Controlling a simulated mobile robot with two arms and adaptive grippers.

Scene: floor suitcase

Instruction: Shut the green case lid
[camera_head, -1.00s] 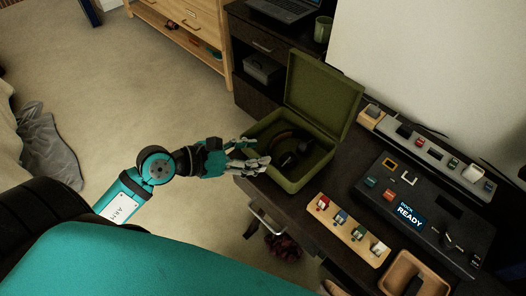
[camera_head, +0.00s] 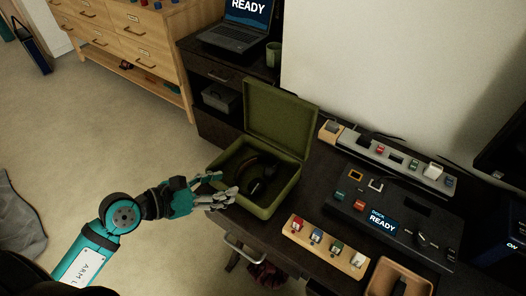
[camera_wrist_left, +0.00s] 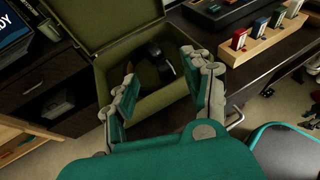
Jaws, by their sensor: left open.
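The green case (camera_head: 262,205) stands on the dark desk with its lid (camera_head: 277,119) raised upright at the back. Dark headphones (camera_head: 259,176) lie inside it; they also show in the left wrist view (camera_wrist_left: 154,66). My left gripper (camera_head: 222,184) is at the case's front left edge, its fingers spread and empty. In the left wrist view the open left gripper (camera_wrist_left: 166,80) has its fingers either side of the case's opening, and the lid (camera_wrist_left: 100,22) stands beyond. I cannot tell whether the fingers touch the rim. My right gripper is not in view.
A block with several coloured pieces (camera_head: 325,245), a dark console marked READY (camera_head: 392,215) and a long grey strip (camera_head: 390,155) lie right of the case. A laptop (camera_head: 242,28) and green mug (camera_head: 273,55) stand behind. Open floor lies left.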

